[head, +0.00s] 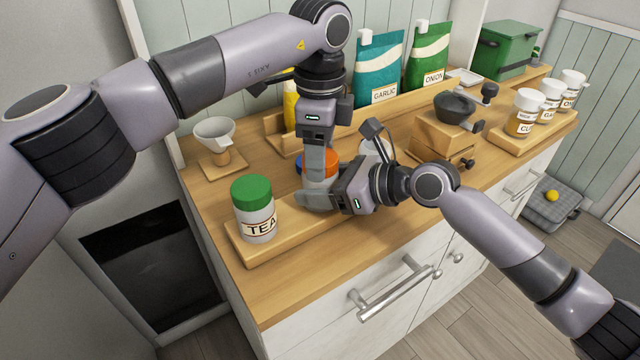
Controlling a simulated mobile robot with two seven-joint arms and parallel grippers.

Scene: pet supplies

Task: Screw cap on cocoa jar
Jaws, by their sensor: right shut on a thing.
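A jar with an orange cap (331,159) stands in the wooden tray (275,240); its label is hidden, so I cannot read whether it says cocoa. My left gripper (316,172) points straight down in front of the orange cap and hides much of it; I cannot see whether its fingers are apart or touching the cap. My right gripper (318,197) comes in from the right, low at the jar's body, and is shut on the jar. A jar labelled TEA with a green cap (251,191) stands upright at the tray's left end.
Another pale jar (376,150) stands behind my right gripper, partly hidden. A white funnel on a wooden stand (214,133) is at left. Behind are GARLIC (379,70) and ONION (428,55) bags. A grinder (445,133) and spice jars (525,112) stand at right. The front counter strip is clear.

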